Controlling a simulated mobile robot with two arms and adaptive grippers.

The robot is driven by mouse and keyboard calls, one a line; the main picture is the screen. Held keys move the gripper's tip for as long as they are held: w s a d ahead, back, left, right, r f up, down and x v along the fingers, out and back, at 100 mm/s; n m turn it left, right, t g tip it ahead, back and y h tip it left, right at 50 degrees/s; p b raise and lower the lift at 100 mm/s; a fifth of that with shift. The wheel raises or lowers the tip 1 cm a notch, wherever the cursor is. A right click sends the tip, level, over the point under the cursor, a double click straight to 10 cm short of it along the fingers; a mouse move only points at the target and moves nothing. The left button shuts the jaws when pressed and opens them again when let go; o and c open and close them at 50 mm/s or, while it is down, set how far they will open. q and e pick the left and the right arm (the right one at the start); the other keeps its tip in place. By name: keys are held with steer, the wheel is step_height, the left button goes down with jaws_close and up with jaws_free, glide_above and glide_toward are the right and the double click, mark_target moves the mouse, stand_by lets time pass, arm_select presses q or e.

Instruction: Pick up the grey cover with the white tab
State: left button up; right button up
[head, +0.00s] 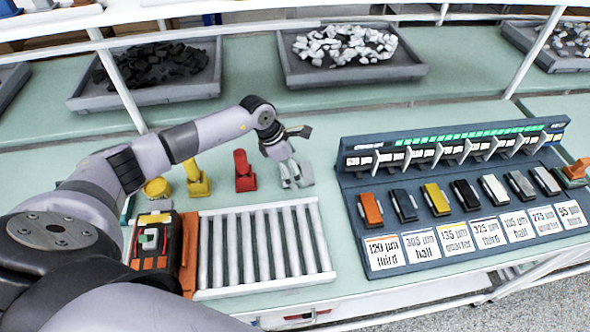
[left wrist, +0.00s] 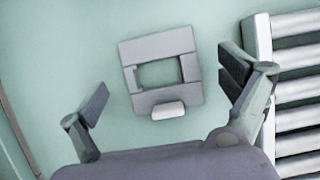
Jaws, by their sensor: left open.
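The grey cover (left wrist: 158,46) is a flat square frame with an opening in its middle, lying on the pale green bench in the left wrist view. Its white tab (left wrist: 168,110) sticks out on the side nearest my gripper. My left gripper (left wrist: 165,85) is open and empty, its fingers apart on either side of the cover without visibly touching it. My right gripper is in neither view.
A roller rack (head: 262,245) lies just in front of the gripper. A red object (head: 243,172) and a yellow one (head: 197,180) stand to its left. A blue panel (head: 462,190) with several coloured blocks stands to the right. Trays of dark and white pieces sit behind.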

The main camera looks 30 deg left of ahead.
arm_select(q)
steer(key=shift+w+d+f, duration=0.1)
steer(key=shift+f, duration=0.45)
steer(key=shift+c, duration=0.6)
steer(key=c, duration=1.1)
